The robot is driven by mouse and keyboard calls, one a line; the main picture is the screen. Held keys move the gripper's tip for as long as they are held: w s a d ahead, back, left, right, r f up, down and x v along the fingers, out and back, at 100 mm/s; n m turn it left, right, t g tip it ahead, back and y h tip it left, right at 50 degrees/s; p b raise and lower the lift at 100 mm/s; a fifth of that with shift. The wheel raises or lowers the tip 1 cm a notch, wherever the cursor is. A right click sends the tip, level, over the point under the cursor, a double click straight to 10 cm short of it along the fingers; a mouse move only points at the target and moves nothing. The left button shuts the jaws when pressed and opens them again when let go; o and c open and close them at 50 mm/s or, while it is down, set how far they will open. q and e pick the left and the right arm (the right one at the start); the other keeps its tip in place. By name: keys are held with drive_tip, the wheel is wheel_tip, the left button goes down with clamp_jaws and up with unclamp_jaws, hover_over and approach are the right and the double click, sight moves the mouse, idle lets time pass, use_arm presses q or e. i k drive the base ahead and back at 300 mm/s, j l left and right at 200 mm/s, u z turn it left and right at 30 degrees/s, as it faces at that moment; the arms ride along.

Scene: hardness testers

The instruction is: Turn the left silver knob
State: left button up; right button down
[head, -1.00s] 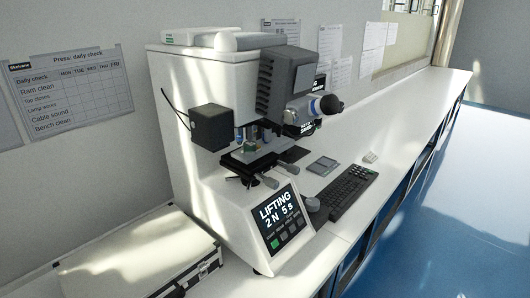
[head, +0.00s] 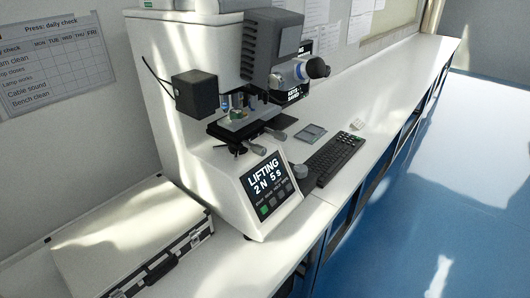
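The white hardness tester (head: 160,90) stands on the bench. Its dark stage (head: 243,125) sits under the turret, with two silver-grey knobs on short shafts at its front: a left knob (head: 258,149) and a right knob (head: 280,136). The left one is just above the display panel (head: 268,186), which reads "LIFTING 2 N 5 s". Nothing touches either knob. A small greenish piece (head: 237,113) shows on the stage, partly hidden by the turret. Neither of my grippers is in view.
A silver and white case (head: 130,235) lies left of the tester. A round grey dial (head: 301,171), a black keyboard (head: 333,158) and a small flat device (head: 310,132) are to its right. The eyepiece (head: 317,68) juts out to the right. Blue floor (head: 430,200) is clear.

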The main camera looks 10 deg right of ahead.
sight(261, 151)
drive_tip(key=i+l+z, duration=0.35)
drive_tip(key=i+l, duration=0.3)
drive_tip(key=l, duration=0.35)
drive_tip(key=i+l+z, duration=0.4)
drive_tip(key=i+l, duration=0.4)
